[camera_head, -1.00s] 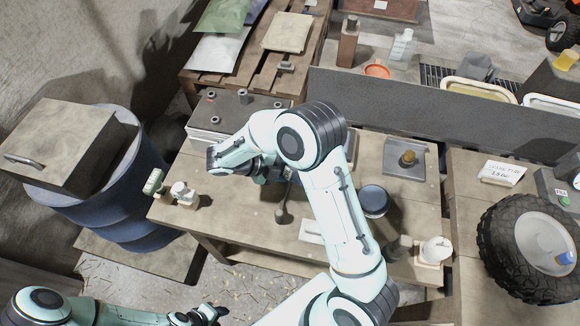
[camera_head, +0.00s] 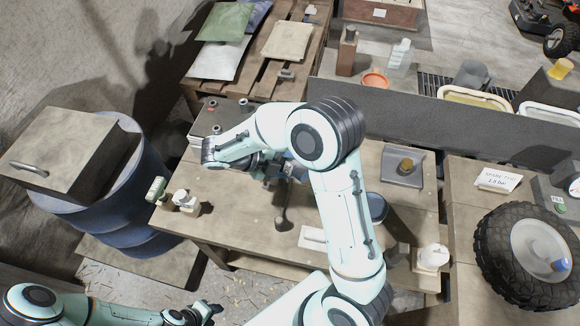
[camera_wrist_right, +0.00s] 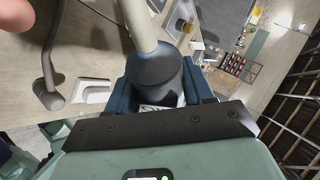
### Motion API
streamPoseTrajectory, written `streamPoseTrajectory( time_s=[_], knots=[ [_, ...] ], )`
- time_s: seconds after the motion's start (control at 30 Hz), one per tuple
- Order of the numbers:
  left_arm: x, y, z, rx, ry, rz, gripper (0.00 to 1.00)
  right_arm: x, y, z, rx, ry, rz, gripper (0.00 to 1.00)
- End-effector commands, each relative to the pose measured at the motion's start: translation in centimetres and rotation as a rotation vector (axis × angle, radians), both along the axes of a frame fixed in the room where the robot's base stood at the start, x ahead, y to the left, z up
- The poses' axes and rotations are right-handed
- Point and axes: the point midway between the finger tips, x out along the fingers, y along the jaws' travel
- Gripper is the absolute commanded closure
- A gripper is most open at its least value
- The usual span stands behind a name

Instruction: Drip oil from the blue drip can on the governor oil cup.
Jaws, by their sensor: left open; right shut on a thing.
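My right gripper (camera_head: 275,166) is over the middle of the bench, its fingers partly hidden by my own arm. It is shut on the blue drip can (camera_head: 291,169). In the right wrist view the can shows a dark collar (camera_wrist_right: 156,72) with a pale tube rising from it, between blue parts; which of these are fingers is hard to tell. My left gripper (camera_head: 207,311) is open and empty at the bottom, away from the bench. I cannot tell which fitting is the governor oil cup; several small reddish-topped fittings stand on a grey box behind my right arm.
A round-ended lever (camera_head: 282,223) and a pale plate (camera_head: 313,237) are near the bench's front. A dark blue tin (camera_head: 379,207) is partly behind my arm. A grey wall (camera_head: 430,115) runs behind.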

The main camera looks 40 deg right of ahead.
Motion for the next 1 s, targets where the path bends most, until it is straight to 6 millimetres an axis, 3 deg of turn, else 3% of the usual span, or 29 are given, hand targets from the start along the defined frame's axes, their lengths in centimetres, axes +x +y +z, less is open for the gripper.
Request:
streamPoseTrajectory(
  time_s=[0.2, 0.57, 1.0],
  knots=[
    [0.0, 0.0, 0.0, 0.000, 0.000, 0.000, 0.57, 0.0, 0.0, 1.6, 0.001, -0.002, 0.000, 0.91],
    [-0.2, 0.0, -0.1, 0.000, 0.002, 0.000, 0.57, 0.0, 0.0, 1.6, 0.002, -0.014, 0.000, 0.91],
    [-3.0, 0.0, -2.5, 0.000, 0.035, 0.000, 0.57, -0.2, 0.0, 1.2, 0.054, -0.285, 0.000, 0.91]
  ],
)
